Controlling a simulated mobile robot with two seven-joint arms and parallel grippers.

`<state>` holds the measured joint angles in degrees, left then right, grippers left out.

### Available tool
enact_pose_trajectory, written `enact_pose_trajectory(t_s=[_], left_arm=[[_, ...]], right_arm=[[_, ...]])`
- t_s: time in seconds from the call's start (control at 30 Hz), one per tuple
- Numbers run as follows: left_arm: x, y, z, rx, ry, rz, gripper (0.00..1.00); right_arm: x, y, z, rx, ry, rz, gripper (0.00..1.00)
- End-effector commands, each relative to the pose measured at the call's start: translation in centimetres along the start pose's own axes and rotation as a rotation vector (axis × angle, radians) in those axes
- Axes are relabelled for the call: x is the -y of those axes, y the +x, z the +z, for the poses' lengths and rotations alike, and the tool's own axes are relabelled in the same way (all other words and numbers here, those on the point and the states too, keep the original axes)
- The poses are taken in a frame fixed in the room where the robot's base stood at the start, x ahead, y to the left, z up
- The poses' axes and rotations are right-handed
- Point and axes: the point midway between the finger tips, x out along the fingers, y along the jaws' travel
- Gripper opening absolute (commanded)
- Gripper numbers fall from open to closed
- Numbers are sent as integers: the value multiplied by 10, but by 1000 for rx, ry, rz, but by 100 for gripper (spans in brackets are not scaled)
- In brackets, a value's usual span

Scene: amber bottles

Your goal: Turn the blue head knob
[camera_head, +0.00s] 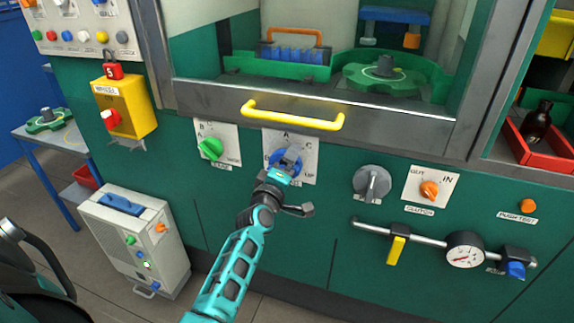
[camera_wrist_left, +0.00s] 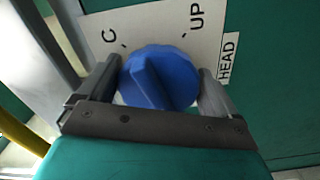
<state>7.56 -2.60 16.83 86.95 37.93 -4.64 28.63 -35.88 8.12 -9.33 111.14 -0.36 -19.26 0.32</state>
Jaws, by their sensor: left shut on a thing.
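The blue head knob (camera_head: 272,159) sits on a white plate (camera_head: 304,163) with letters on the green machine front, below the yellow handle. My left gripper (camera_head: 287,166) is at the knob and hides part of it in the head view. In the left wrist view the blue knob (camera_wrist_left: 160,78) lies between the two fingers of my left gripper (camera_wrist_left: 160,84), which is shut on it. The knob's raised ridge slants up and left, toward the side of the C mark. The UP mark (camera_wrist_left: 196,16) and HEAD label (camera_wrist_left: 229,58) also show. My right gripper is out of view.
A green knob (camera_head: 211,149) is left of the head knob, and a grey knob (camera_head: 371,182) and orange clutch knob (camera_head: 429,190) are right. The yellow handle (camera_head: 292,115) juts out above. A pipe with a gauge (camera_head: 465,250) runs at lower right.

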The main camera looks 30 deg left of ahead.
Motion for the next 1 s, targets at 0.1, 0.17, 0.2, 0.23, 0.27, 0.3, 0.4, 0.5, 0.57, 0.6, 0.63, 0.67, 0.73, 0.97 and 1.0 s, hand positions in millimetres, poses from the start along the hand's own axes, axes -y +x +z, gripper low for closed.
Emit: enact_pose_trajectory(t_s=[0.1,0.17,0.2,0.23,0.27,0.3,0.4,0.5,0.57,0.6,0.63,0.67,0.73,0.97,1.0], left_arm=[[1,0,1,2,-19,-2,62],[1,0,1,2,-23,-2,62],[1,0,1,3,-24,-2,62],[1,0,1,3,-24,-2,62],[1,0,1,3,-24,-2,62],[1,0,1,3,-24,-2,62],[1,0,1,3,-23,-2,62],[1,0,1,3,-22,-2,62],[1,0,1,3,-22,-2,98],[1,0,1,3,-21,-2,100],[1,0,1,2,-21,-2,100],[1,0,1,2,-21,-2,100],[1,0,1,2,-21,-1,100],[0,-10,0,2,-19,-2,100],[0,-16,0,2,-19,-4,100]], right_arm=[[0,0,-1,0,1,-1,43],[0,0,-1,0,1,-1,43],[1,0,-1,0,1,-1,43],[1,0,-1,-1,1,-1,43],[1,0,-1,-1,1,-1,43],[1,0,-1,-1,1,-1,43],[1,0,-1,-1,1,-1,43],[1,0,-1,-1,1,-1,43],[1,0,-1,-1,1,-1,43],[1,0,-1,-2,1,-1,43],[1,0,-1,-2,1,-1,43],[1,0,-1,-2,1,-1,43],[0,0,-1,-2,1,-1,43],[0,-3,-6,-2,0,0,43],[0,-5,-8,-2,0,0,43]])
